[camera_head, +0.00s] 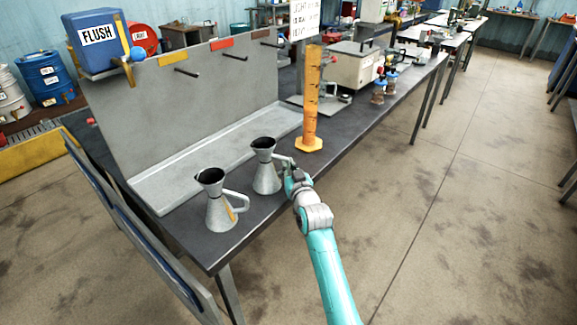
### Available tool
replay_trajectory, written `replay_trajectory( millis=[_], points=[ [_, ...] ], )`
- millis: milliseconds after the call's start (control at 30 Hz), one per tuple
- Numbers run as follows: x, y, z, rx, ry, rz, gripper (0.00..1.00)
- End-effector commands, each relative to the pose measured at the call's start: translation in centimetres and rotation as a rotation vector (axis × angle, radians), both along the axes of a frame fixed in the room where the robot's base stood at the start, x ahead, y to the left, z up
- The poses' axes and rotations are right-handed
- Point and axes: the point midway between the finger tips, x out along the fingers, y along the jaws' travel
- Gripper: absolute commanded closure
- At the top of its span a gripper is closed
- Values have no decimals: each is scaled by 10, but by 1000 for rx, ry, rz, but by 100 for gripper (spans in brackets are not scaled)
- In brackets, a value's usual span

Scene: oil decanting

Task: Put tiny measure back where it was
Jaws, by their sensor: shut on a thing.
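Two grey metal measures with funnel mouths, flared bases and side handles are in the head view. The nearer measure (217,208) stands on the dark bench (255,209) near its left end, with an orange mark at its handle. The farther measure (266,172) is upright, behind and to the right of it. My gripper (287,170) is at the right side of the farther measure, shut on its handle. I cannot tell whether its base touches the bench. Which one is the tiny measure is not clear from labels.
A grey backboard (130,110) has bare pegs under yellow, red and brown tags. A grey tray (190,170) runs along its foot. An orange graduated column (312,95) stands close behind my gripper. A blue FLUSH container (97,42) sits at the upper left.

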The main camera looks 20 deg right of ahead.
Motion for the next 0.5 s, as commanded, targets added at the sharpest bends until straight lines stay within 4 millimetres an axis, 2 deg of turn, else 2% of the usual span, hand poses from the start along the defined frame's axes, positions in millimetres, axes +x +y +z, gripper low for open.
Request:
replay_trajectory(
  millis=[33, 67, 100, 133, 167, 500],
  points=[
    [0, 0, -2, 0, 1, 0, 100],
    [0, 0, -2, 0, 1, 0, 84],
    [0, 0, -2, 0, 1, 0, 74],
    [0, 0, -2, 0, 1, 0, 66],
    [0, 0, -2, 0, 1, 0, 64],
    [0, 0, 2, 0, 0, 0, 64]
  ],
)
